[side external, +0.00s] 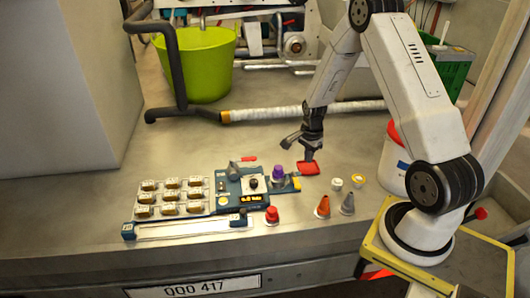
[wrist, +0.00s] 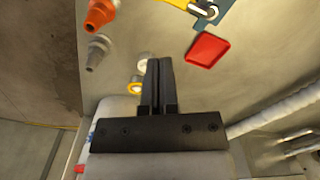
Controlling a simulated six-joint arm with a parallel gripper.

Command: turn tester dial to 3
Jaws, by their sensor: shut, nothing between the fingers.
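The tester (side external: 231,188) is a blue unit on the bench with a white face, a small black dial (side external: 254,183) and an orange-lit display (side external: 250,198). The dial's setting is too small to read. My gripper (side external: 308,157) is shut and empty. It is right of the tester and apart from it, close by the red square tray (side external: 309,168). In the wrist view my shut fingers (wrist: 159,62) point up the picture, with the red tray (wrist: 207,49) to their upper right. The dial is not in the wrist view.
A purple knob-like part (side external: 277,172) stands at the tester's right. An orange nozzle (side external: 322,207), a grey nozzle (side external: 347,204) and a red-capped piece (side external: 272,215) stand in front. A rack of several brown-filled cells (side external: 170,213) lies left. A white wrapped pipe (side external: 290,112) runs behind.

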